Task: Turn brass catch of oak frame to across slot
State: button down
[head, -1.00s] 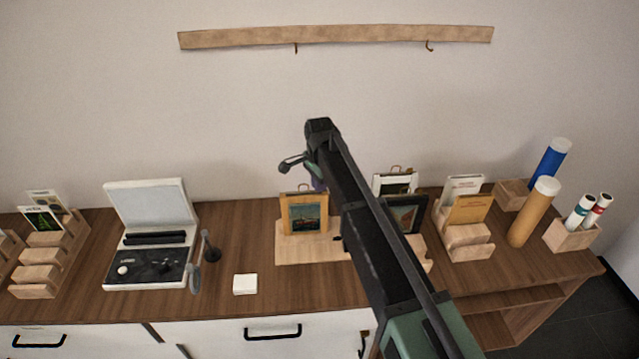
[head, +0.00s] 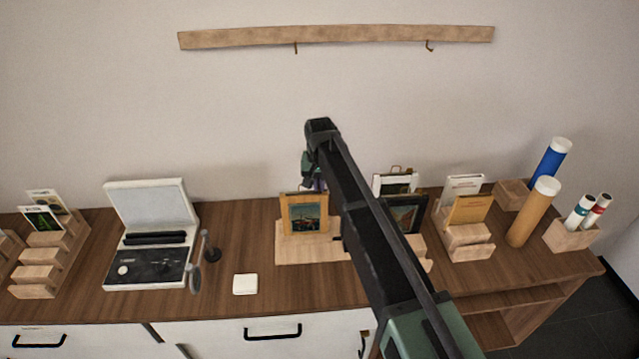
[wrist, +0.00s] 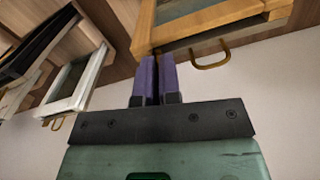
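The oak frame (head: 285,214) with a small landscape picture stands upright on a pale wooden stand (head: 290,253), left of my arm in the head view. My gripper (wrist: 158,60) has two purple fingers nearly together, with only a thin dark line between them and nothing visible held. I cannot make out the brass catch or slot clearly.
A white frame (wrist: 82,82) and a dark frame (wrist: 32,42) lie left in the wrist view. In the head view, a card holder (head: 468,240) and tubes (head: 533,212) stand right; an open white case (head: 150,205) stands left. The wall is close behind.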

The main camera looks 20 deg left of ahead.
jog(key=shift+n, duration=1.1)
jog(key=c, duration=1.3)
grip_release()
jog(key=shift+r, duration=0.1)
notch_tip(320, 180, up, 11)
jog(key=p, duration=1)
jog(key=shift+p, duration=0.4)
jog(key=shift+f, duration=0.2)
